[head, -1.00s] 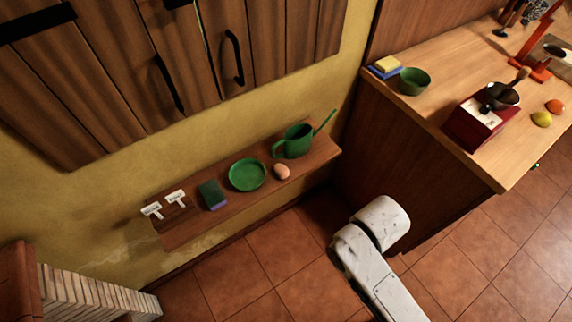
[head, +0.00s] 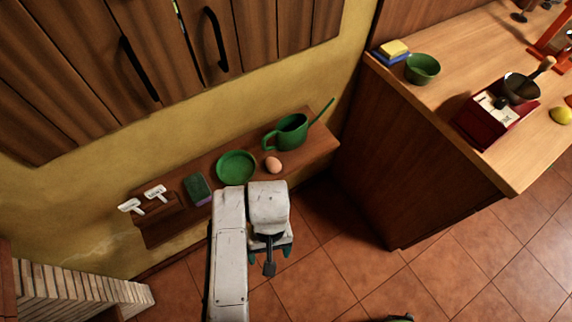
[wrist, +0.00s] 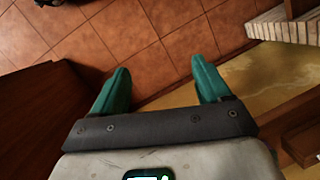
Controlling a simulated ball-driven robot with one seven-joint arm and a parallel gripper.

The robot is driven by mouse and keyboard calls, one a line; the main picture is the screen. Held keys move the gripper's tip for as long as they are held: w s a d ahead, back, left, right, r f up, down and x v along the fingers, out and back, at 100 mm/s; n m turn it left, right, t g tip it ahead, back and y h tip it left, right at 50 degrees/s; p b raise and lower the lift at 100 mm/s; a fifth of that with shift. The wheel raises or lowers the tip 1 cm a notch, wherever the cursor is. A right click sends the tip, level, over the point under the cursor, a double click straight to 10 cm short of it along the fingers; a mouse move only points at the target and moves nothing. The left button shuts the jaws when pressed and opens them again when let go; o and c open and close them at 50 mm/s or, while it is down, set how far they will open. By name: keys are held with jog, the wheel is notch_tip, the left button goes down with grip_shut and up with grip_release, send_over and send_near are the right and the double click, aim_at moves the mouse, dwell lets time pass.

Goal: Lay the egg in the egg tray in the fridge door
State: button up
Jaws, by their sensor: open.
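The egg (head: 273,165), pinkish-brown, lies on the low wooden shelf (head: 165,226), between a green plate and a green watering can. My gripper (head: 268,262) is below and in front of the shelf in the head view, apart from the egg. In the wrist view my gripper (wrist: 160,88) shows two teal fingers spread wide, with only floor and wall beyond them. The egg is not in the wrist view. I see no fridge door or egg tray in these frames.
A green plate (head: 236,168) and a green watering can (head: 291,132) flank the egg. A sponge (head: 197,188) lies left of the plate. The wooden counter (head: 470,85) stands at right.

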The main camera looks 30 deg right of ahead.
jog(key=w+d+r+t, duration=0.1)
jog(key=w+d+r, duration=0.2)
jog(key=w, duration=0.4)
jog(key=w+d+r, duration=0.3)
jog(key=w, duration=0.3)
notch_tip(320, 180, up, 4)
jog(key=m+t+h+b, duration=0.1)
jog(key=h, duration=0.1)
send_over(273, 161)
jog(key=shift+s+r, duration=0.15)
jog(key=shift+s, duration=0.1)
jog(key=f, duration=1)
jog(key=shift+w, duration=0.2)
jog(key=shift+c, duration=0.3)
jog(key=c, duration=0.8)
jog(key=shift+o, duration=0.2)
